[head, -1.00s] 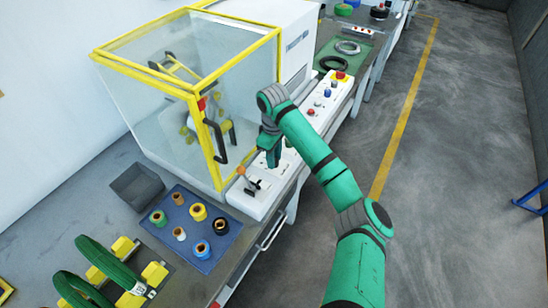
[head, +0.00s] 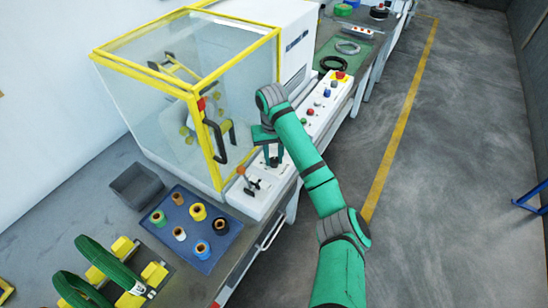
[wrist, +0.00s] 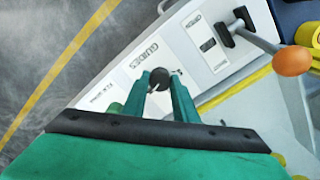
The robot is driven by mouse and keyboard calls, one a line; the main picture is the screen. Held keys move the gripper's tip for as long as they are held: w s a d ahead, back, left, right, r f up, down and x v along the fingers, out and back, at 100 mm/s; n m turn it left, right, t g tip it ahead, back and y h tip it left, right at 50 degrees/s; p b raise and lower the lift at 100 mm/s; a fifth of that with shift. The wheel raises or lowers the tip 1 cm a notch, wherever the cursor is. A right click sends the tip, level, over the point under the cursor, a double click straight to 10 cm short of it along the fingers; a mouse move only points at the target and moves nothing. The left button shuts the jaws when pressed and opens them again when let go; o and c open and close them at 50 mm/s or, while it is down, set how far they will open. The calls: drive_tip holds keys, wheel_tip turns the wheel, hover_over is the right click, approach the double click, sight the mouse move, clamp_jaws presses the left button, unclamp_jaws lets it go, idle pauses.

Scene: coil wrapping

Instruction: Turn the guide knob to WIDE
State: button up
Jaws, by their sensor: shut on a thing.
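The guide knob (wrist: 159,78) is a small dark round knob on the white control panel (wrist: 190,65), with a light pointer mark. In the wrist view it sits between the tips of my green fingers. My gripper (wrist: 162,84) is shut on it, and the fingers hide part of its sides. In the head view my gripper (head: 272,160) reaches down to the panel in front of the glass cabinet, and the knob is hidden there. Printed labels (wrist: 143,54) lie beside the knob; their words are too blurred to read, so I cannot tell which setting the pointer marks.
A lever with an orange ball (wrist: 292,61) stands on the same panel. The yellow-framed glass cabinet (head: 185,95) rises right behind it. Several buttons and a red stop button (head: 340,75) are further along. A blue mat (head: 226,240) holds several spools. The floor at right is open.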

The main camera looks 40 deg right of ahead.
sight(273, 160)
drive_tip(key=shift+m, duration=0.5)
drive_tip(key=shift+r, duration=0.1)
drive_tip(key=o, duration=1.1)
drive_tip(key=shift+c, duration=0.2)
wheel_tip(273, 160, up, 11)
